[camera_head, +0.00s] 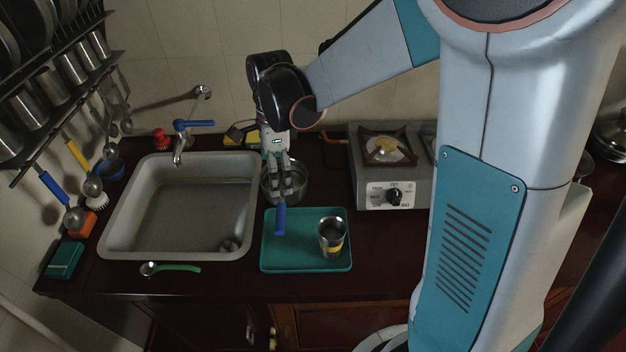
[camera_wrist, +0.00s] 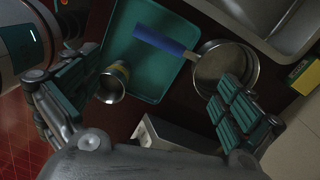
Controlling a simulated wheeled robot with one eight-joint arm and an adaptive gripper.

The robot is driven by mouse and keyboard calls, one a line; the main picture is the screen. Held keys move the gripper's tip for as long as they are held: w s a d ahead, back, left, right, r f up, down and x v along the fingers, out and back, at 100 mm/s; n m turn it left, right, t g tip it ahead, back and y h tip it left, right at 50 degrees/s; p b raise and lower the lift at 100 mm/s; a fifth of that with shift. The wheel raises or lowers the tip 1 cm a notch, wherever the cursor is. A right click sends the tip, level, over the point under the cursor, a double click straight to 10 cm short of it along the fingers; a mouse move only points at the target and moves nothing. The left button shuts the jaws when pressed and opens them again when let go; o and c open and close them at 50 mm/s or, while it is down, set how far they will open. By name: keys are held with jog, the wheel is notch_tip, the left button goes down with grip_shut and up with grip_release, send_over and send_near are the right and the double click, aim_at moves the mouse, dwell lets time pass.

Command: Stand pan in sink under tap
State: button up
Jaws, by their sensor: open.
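The pan is a round metal one with a blue handle. Its bowl (camera_head: 299,180) stands on the counter right of the sink (camera_head: 106,215), and its handle (camera_head: 280,219) reaches over the teal tray. In the wrist view, the pan (camera_wrist: 225,68) lies beyond the right finger, its handle (camera_wrist: 163,42) pointing left. My gripper (camera_head: 281,186) points down in front of the pan, hiding part of it. Its fingers are spread and empty, also in the wrist view (camera_wrist: 155,105). The tap (camera_head: 180,148) with a blue lever is at the sink's back edge.
The teal tray (camera_head: 270,262) holds a metal cup (camera_head: 331,237) with a yellow band. A stove (camera_head: 395,195) stands right. A green-handled spoon (camera_head: 170,268) lies before the sink. A teal box (camera_head: 64,260) and hanging utensils are left. The basin is mostly clear.

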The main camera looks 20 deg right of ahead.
jog(key=s+d+r+n+t, duration=0.2)
jog(key=s+r+n, duration=0.3)
jog(key=s+n, duration=0.3)
jog(key=s+d+r+n+t, duration=0.3)
jog(key=s+r+n+t, duration=0.2)
jog(key=s+n, duration=0.3)
jog(key=n, duration=0.3)
jog(key=shift+r+n+t+h, duration=0.3)
jog(key=shift+r+n, duration=0.05)
jog(key=shift+n, duration=0.05)
jog(key=shift+s+d, duration=0.1)
notch_tip(320, 180, down, 8)
jog(key=b, duration=0.8)
